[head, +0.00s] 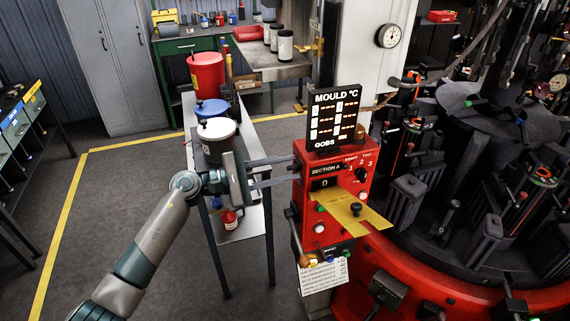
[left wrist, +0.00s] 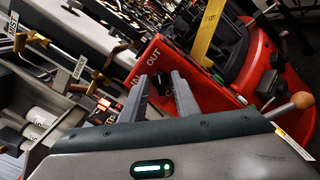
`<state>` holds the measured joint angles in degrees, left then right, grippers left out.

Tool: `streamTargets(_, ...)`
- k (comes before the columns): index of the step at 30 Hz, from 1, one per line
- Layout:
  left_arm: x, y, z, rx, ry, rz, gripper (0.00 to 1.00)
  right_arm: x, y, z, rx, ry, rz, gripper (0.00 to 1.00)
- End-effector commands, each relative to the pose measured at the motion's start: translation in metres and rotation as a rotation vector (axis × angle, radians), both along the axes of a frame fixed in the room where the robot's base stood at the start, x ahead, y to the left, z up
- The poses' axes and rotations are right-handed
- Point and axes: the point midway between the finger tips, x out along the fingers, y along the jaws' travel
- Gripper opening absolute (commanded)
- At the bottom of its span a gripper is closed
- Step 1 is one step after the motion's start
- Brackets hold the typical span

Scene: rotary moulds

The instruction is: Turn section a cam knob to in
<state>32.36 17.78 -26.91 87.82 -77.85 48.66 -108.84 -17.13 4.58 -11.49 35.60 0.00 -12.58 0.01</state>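The red section A control box (head: 325,200) stands right of centre in the head view, under the mould temperature display (head: 334,117). Its left side face is turned away there, so the cam knob is hidden. In the left wrist view that red face (left wrist: 178,58) carries the words IN on the left and OUT on the right. The small black cam knob (left wrist: 160,85) sits below them, between my fingers; its pointer direction is unclear. My left gripper (head: 293,170) reaches the box from the left with two fingers apart. It also shows in the left wrist view (left wrist: 159,77). Contact with the knob cannot be told.
A yellow tag plate (head: 345,208) sticks out from the box front. A side table with a white-lidded pot (head: 217,140), a blue-lidded pot (head: 211,111) and a red pot (head: 206,75) stands behind my left arm. The large rotary machine (head: 470,170) fills the right.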

Motion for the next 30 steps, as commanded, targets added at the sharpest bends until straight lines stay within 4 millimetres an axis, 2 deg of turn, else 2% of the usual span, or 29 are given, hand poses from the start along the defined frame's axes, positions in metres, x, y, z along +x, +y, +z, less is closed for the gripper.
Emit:
streamTargets(9, 0.0006, -0.0020, -0.0005, 0.000, 0.000, 0.000, 0.28, -0.0014, -0.0003, 0.0005, -0.001, 0.002, 0.001, 0.31)
streamTargets(10, 0.0005, -0.0020, -0.0006, 0.000, 0.000, 0.000, 0.23, -0.0014, -0.0004, 0.0005, -0.001, 0.002, 0.001, 0.31)
streamTargets(13, 0.0004, -0.0020, -0.0005, 0.001, 0.000, -0.001, 0.01, -0.0017, -0.0004, 0.0004, -0.001, 0.003, 0.001, 0.31)
streamTargets(23, 0.0004, -0.0017, -0.0011, -0.005, 0.016, -0.001, 0.01, -0.0022, -0.0005, -0.0016, -0.001, 0.004, 0.000, 0.31)
streamTargets(30, 0.0003, -0.0017, -0.0027, -0.028, 0.096, -0.001, 0.01, -0.0023, -0.0006, -0.0091, -0.001, 0.004, 0.000, 0.31)
